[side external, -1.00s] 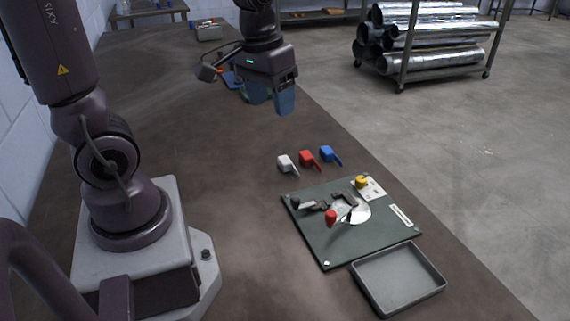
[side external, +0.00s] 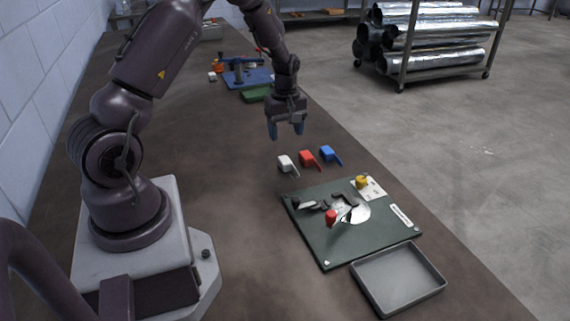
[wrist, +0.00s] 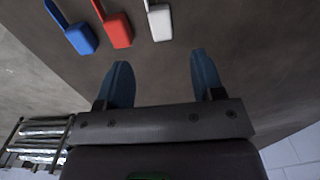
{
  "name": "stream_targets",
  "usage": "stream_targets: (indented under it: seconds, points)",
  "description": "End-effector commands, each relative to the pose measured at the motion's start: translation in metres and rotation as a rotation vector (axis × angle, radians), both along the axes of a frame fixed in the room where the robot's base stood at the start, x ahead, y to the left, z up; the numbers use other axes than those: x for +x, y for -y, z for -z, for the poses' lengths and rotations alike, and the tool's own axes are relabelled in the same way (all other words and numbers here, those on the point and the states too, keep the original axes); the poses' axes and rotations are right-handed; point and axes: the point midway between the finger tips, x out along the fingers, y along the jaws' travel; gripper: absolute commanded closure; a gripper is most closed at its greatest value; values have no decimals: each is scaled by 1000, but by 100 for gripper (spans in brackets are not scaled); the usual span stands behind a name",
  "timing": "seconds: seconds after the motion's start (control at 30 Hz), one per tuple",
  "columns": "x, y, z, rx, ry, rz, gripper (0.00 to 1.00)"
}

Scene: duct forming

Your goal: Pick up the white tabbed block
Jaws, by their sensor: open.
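The white tabbed block (side external: 286,162) lies on the brown bench at the left end of a row of three blocks, its thin tab pointing toward the green board. In the wrist view the white block (wrist: 160,24) is at the top, ahead of the space between the fingers. My gripper (side external: 286,132) is open and empty, pointing down above the bench, a short way behind the row. In the wrist view both blue fingers of my gripper (wrist: 160,80) are spread apart with only bench between them.
A red block (side external: 308,158) and a blue block (side external: 327,153) lie beside the white one. A blue fixture (side external: 240,80) stands farther back.

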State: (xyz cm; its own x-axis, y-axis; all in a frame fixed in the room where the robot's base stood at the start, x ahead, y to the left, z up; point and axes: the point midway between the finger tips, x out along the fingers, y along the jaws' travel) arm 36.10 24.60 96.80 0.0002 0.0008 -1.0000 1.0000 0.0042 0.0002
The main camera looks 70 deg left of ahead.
Motion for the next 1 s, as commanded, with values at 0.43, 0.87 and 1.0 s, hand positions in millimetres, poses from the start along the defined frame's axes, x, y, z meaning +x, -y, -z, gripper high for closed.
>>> stream_targets:
  seconds: [0.43,0.87,1.0]
  points:
    - [0,0,56,-2,-1,4,38]
    - [-1,-4,102,-1,0,5,38]
    - [-1,-4,102,0,0,5,38]
